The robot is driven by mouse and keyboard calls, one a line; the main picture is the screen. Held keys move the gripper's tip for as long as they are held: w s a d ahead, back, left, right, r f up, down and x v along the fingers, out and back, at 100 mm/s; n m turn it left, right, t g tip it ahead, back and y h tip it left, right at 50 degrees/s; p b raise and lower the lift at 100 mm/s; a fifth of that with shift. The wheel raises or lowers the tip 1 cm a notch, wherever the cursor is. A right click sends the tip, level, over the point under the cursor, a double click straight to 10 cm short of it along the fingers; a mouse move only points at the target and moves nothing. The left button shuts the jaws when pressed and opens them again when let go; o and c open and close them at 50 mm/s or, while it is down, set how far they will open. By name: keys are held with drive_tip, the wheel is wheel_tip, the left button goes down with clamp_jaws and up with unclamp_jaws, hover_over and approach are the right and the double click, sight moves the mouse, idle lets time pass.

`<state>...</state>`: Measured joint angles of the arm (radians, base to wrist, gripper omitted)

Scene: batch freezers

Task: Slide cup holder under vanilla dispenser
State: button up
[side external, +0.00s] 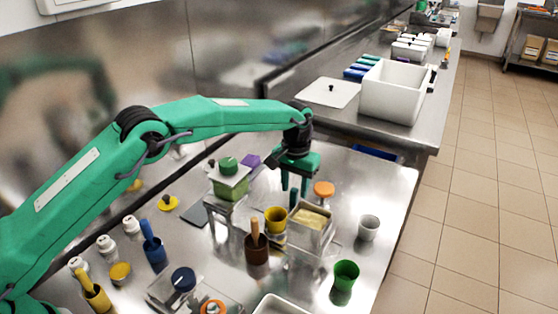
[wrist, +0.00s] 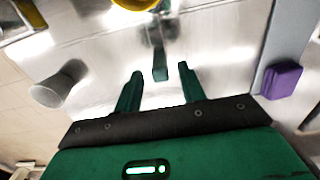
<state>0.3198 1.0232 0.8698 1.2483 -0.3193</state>
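My gripper (side external: 294,189) is open above the steel table, its two green fingers pointing down. A narrow dark green upright piece (wrist: 160,63) shows ahead of and between the fingertips in the wrist view, with a gap on both sides. It may be the cup holder's handle; I cannot tell for sure. A yellow cup (side external: 276,219) stands in front of the gripper, and its edge shows at the top of the wrist view (wrist: 135,3). A clear box with pale yellow contents (side external: 311,219), possibly the vanilla dispenser, stands right of the cup.
A green-lidded box (side external: 229,180) stands left of the gripper, near a purple block (side external: 249,161). An orange lid (side external: 324,188), a grey cup (side external: 368,228) and a green cup (side external: 345,275) are to the right. A brown cup (side external: 257,247) with a wooden handle stands in front.

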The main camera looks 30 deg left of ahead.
drive_tip(key=shift+f, duration=2.05)
clamp_jaws()
